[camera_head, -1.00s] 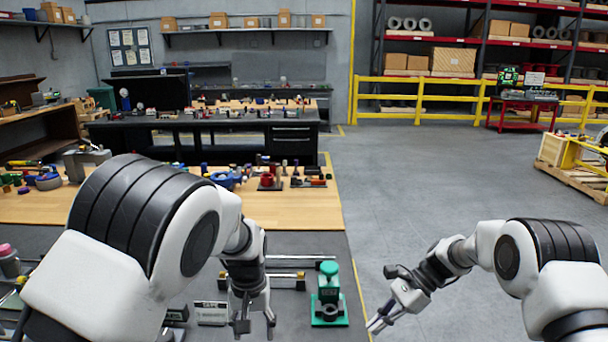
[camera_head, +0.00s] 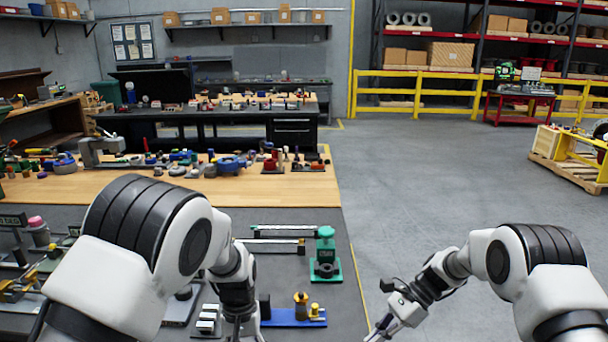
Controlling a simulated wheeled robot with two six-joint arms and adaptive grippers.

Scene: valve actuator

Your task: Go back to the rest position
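My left gripper (camera_head: 246,334) hangs pointing down over the dark grey bench mat, at the bottom edge of the head view. Its fingers look apart with nothing between them, though the tips are partly cut off. My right gripper (camera_head: 380,330) is to the right of the bench edge, over the grey floor, pointing down and left. Its fingers look slightly apart and empty. Both arms are bent at the elbow.
A green press-like device (camera_head: 325,252) stands near the mat's right edge. A blue plate (camera_head: 292,318) with brass parts lies just right of my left gripper. Metal rods (camera_head: 282,230) lie behind. A wooden worktop (camera_head: 300,187) holds many parts.

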